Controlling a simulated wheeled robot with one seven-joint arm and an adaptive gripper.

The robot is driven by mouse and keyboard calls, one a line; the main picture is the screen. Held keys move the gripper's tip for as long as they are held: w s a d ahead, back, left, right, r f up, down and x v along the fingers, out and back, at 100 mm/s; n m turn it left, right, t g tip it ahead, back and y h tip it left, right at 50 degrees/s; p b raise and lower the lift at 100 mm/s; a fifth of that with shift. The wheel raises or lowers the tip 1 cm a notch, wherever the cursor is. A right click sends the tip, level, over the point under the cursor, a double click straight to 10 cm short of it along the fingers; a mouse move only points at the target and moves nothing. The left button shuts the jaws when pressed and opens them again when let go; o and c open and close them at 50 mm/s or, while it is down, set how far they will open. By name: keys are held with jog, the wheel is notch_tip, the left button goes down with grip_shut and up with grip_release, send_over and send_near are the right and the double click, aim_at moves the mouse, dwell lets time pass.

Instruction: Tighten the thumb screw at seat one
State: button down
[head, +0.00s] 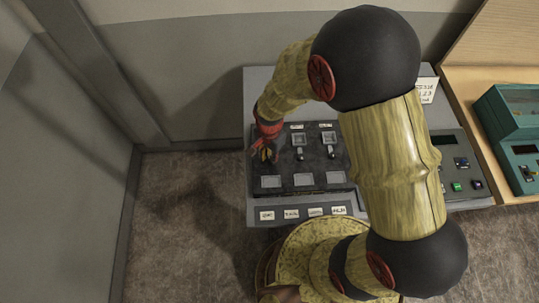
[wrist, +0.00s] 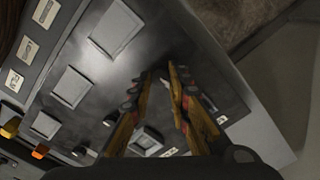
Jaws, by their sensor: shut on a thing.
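My gripper (head: 266,153) is at the left end of the console's dark panel (head: 313,165), pointing down at the leftmost position of the upper row. In the wrist view, the yellow and red fingers (wrist: 163,76) close in around a small dark thing, mostly hidden between the tips. It sits where the thumb screw at seat one would be, but its thread and how deep it sits cannot be seen. Two neighbouring seats (head: 299,139) (head: 329,138) show to the right, each with a pale square and a small knob below.
Several pale square plates (head: 303,179) line the panel's front, with labels (head: 291,214) on the console's front edge. A wall rises close on the left.

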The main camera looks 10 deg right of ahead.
aim_at(269, 158)
jog(key=shift+w+a+r+m, duration=0.1)
jog(key=shift+w+r+m, duration=0.1)
jog(key=shift+w+m, duration=0.15)
dwell(0.3)
jog(key=c, duration=2)
grip_release()
jog(key=shift+s, duration=0.1)
jog(key=shift+c, duration=0.2)
jog(key=o, duration=0.4)
jog(key=shift+s+f, duration=0.1)
jog(key=shift+s, duration=0.05)
notch_tip(269, 158, up, 12)
